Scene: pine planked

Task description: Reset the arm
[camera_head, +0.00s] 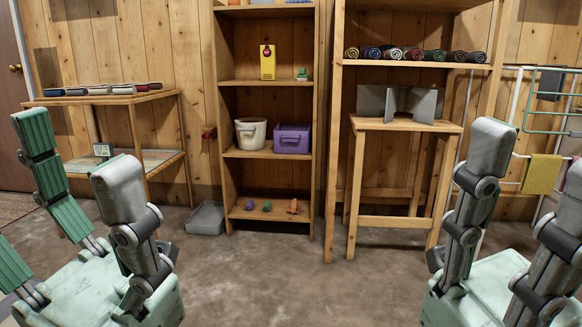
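My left gripper (76,160) is at the lower left, with its pale green palm low and its fingers pointing up. Its grey finger and green fingers stand well apart with nothing between them, so it is open. My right gripper (533,165) is at the lower right, also with fingers up, apart and empty. Its outer finger is partly cut off by the picture's right edge. Both grippers are in the foreground, and I see no contact with the furniture behind them.
A wooden shelf (223,115) holds a white bucket (251,134), a purple bin (291,139) and small toys. To its right, a wooden stool (400,126) bears grey panels. A side table (134,100) stands left and a drying rack (513,110) right. The middle floor is clear.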

